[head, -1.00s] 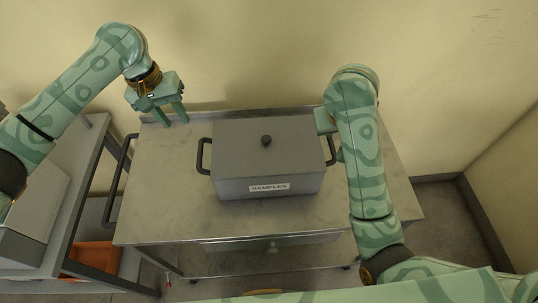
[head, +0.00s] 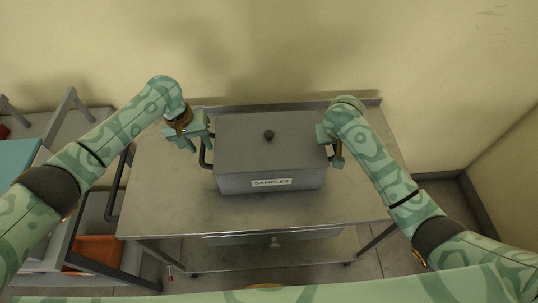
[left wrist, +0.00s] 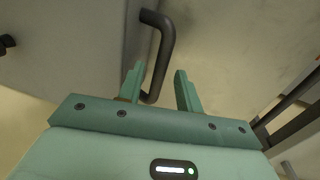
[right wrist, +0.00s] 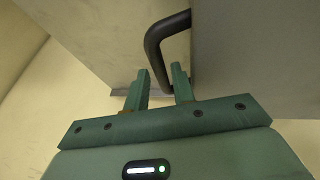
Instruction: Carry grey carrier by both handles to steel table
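The grey carrier (head: 240,155), a lidded box with a dark knob and a "SAMPLES" label, sits upright on the steel table (head: 165,200). My left gripper (head: 200,145) is at its left handle (head: 204,158). In the left wrist view the open fingers (left wrist: 160,85) have the dark handle (left wrist: 163,45) between them, nearer the left finger. My right gripper (head: 334,155) is at the right side of the carrier. In the right wrist view its open fingers (right wrist: 160,83) straddle the end of the right handle (right wrist: 155,50). The right handle is mostly hidden in the head view.
The steel table has a raised back edge, a push bar (head: 118,185) at its left and a lower shelf (head: 270,256). A grey stand with an orange bin (head: 95,252) is at the left. Bare tabletop lies in front of the carrier.

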